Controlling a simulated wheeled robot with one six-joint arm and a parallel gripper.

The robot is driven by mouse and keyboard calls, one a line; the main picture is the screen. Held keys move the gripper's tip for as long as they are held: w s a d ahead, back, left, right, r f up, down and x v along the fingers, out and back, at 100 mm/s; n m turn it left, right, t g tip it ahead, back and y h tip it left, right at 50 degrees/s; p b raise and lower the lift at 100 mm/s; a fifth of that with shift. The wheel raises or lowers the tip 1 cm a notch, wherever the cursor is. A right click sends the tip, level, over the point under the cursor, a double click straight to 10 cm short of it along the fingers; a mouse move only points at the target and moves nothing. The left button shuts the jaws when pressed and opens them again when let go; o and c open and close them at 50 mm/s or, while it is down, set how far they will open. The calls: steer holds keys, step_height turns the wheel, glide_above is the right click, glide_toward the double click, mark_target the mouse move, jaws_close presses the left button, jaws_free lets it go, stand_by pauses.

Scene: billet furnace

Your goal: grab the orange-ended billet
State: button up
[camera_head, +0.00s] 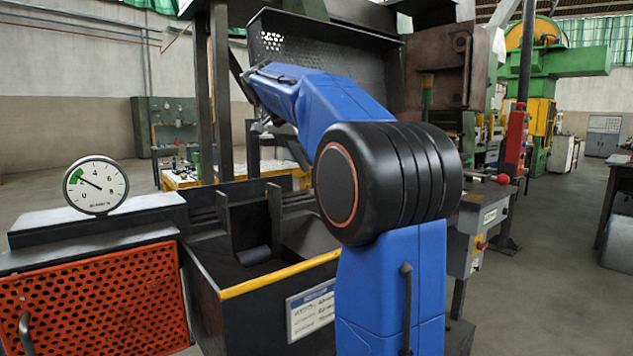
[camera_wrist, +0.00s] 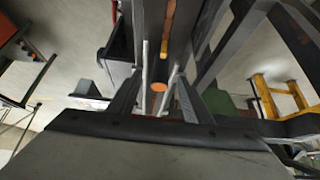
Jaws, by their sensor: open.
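In the wrist view, a round orange end face (camera_wrist: 158,87) shows near the middle, between pale thin bars. It appears to be the end of the orange-ended billet; the body behind it is mostly hidden. My gripper (camera_wrist: 156,94) is open, with its two dark fingers at the lower left and lower right of the orange face. The face shows in the gap between them, and I cannot tell the distance or any contact. A second bar, reddish with a yellow end (camera_wrist: 165,47), lies above it in the picture. In the head view my blue arm hides the gripper, and no orange end shows.
A dark bin with a yellow front edge (camera_head: 280,275) stands in front, holding a dark cylinder (camera_head: 254,256). A round gauge (camera_head: 96,185) and orange perforated panel (camera_head: 95,302) are at left. Dark posts and a perforated hood (camera_head: 325,60) surround my arm. Floor is open at right.

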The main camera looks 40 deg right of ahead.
steer(key=shift+x, duration=1.55)
jaws_close()
